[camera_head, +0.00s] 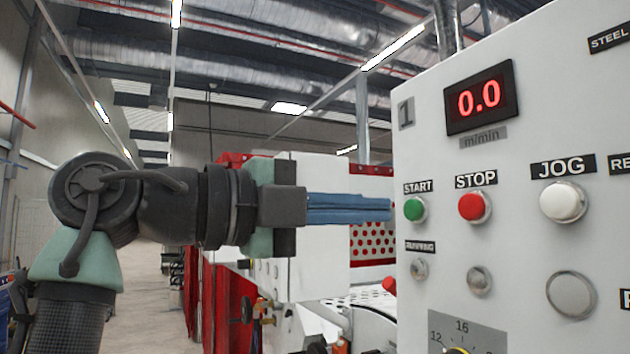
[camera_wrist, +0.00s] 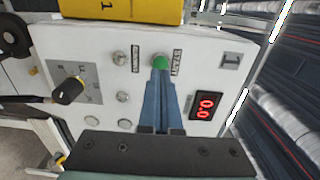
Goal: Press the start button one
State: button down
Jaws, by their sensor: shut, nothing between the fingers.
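The green start button (camera_head: 414,209) sits under a START label on a white control panel (camera_head: 530,120) marked 1. My gripper (camera_head: 388,208) is shut and empty. Its blue fingers point right at the green button, with the tips close to it in the head view; I cannot tell if they touch. In the wrist view the green button (camera_wrist: 160,62) shows just beyond the tips of my gripper (camera_wrist: 160,72), which hide its lower edge. The panel's red display (camera_head: 480,97) reads 0.0.
A red stop button (camera_head: 474,206) and a white jog button (camera_head: 562,202) lie right of the start button. A grey running lamp (camera_head: 419,269) sits below it. A black knob (camera_wrist: 68,91) is on the same panel. Red-and-white machinery (camera_head: 372,240) stands behind my gripper.

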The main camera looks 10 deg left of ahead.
aim_at(413, 210)
jog(key=shift+p+x, duration=0.5)
jog(key=shift+x, duration=0.9)
